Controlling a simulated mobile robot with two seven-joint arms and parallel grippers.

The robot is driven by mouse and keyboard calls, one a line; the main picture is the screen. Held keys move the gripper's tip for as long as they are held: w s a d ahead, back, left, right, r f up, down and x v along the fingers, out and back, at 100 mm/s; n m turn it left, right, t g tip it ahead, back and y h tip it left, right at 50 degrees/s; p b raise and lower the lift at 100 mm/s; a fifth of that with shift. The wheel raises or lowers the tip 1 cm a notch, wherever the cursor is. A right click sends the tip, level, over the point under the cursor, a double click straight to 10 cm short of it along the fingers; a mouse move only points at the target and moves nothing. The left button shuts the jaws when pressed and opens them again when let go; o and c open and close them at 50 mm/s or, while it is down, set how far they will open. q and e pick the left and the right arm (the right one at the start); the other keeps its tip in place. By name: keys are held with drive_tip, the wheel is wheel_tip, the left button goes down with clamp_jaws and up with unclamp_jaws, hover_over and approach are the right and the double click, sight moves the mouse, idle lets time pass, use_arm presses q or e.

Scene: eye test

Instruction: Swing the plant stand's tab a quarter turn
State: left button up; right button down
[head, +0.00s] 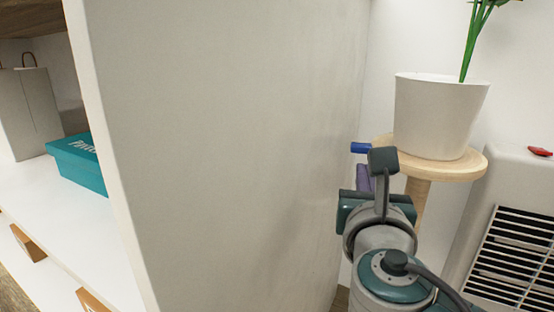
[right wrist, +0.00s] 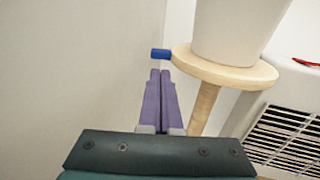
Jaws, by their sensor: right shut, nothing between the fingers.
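The plant stand (head: 471,163) has a round pale wooden top on a single post and carries a white pot with a green stem. Its tab (head: 360,148) is a small blue piece sticking out to the left from the top's edge. The tab also shows in the right wrist view (right wrist: 160,53). My right gripper (right wrist: 160,73) has purple fingers, shut and empty, with the tips just below the tab in the picture. I cannot tell whether they touch it. In the head view my right wrist hides much of the fingers. My left gripper is not in view.
A large white panel (head: 220,140) stands close to the left of my right gripper. A white heater (head: 510,220) with a dark grille and a red piece on top (head: 539,151) is at the right. A teal box (head: 78,163) lies on a shelf at the far left.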

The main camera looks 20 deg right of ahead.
sight(356, 149)
drive_tip(key=b+x, duration=0.3)
drive_tip(key=x, duration=0.4)
drive_tip(key=shift+w+d, duration=0.15)
drive_tip(key=shift+w, duration=0.15)
drive_tip(key=x, duration=0.1)
drive_tip(key=b+x, duration=0.1)
drive_tip(key=shift+w, duration=0.5)
drive_tip(key=shift+w+r, duration=0.1)
drive_tip(key=shift+w, duration=0.2)
drive_tip(key=shift+s, duration=0.1)
